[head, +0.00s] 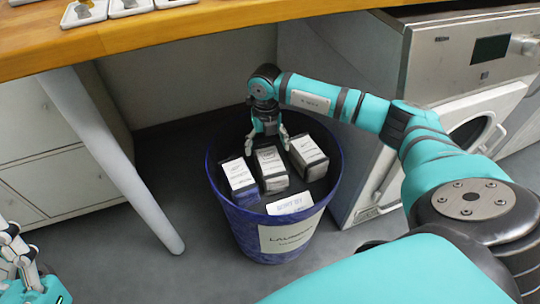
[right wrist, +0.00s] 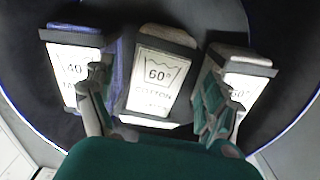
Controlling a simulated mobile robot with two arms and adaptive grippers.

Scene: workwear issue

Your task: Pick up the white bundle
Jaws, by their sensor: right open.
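The white bundle (head: 270,168) appears to be the middle one of three labelled bundles in a blue laundry bin (head: 214,170). In the right wrist view the white bundle (right wrist: 155,80) has a 60° cotton label and dark bands at its ends. My right gripper (head: 268,142) reaches down into the bin above the far end of this bundle. In the right wrist view its open fingers (right wrist: 157,88) stand on either side of it, with nothing held. My left gripper (head: 20,256) is at the lower left edge, partly cut off; its opening is unclear.
A blue-sided bundle (head: 238,178) with a 40 label lies close on the left, and a dark-sided bundle (head: 308,155) on the right. A washing machine (head: 450,70) stands right of the bin. A wooden table (head: 200,32) with a grey leg (head: 115,160) is at left.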

